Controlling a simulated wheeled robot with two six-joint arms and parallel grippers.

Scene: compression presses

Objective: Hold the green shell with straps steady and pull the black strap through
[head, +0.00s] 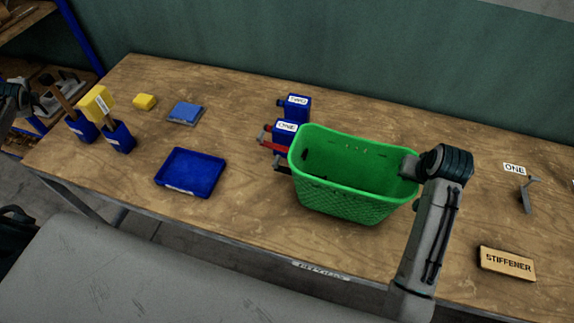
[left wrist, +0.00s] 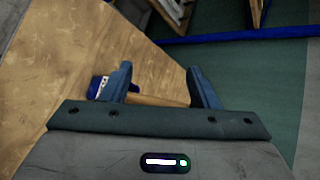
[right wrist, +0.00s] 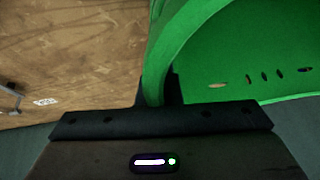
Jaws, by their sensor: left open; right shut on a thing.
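The green shell (head: 352,195) is a basket-like tub standing upright on the workbench, right of its middle. My right gripper (head: 412,167) is shut on the shell's right rim. In the right wrist view the green rim (right wrist: 190,40) runs between the fingers, which are mostly hidden. Small slots show in the shell's wall. Dark marks show inside its left wall, but I cannot tell whether they are the black strap. My left gripper (left wrist: 158,82) is open, above the bench's left end, with a wooden handle (left wrist: 158,100) and blue holder beyond its fingers.
Two blue blocks (head: 294,107) and a red clamp-like part (head: 269,143) stand at the shell's left. A blue tray (head: 190,172), yellow block (head: 145,102) and blue holders (head: 119,137) are on the left. A STIFFENER block (head: 507,263) lies at right.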

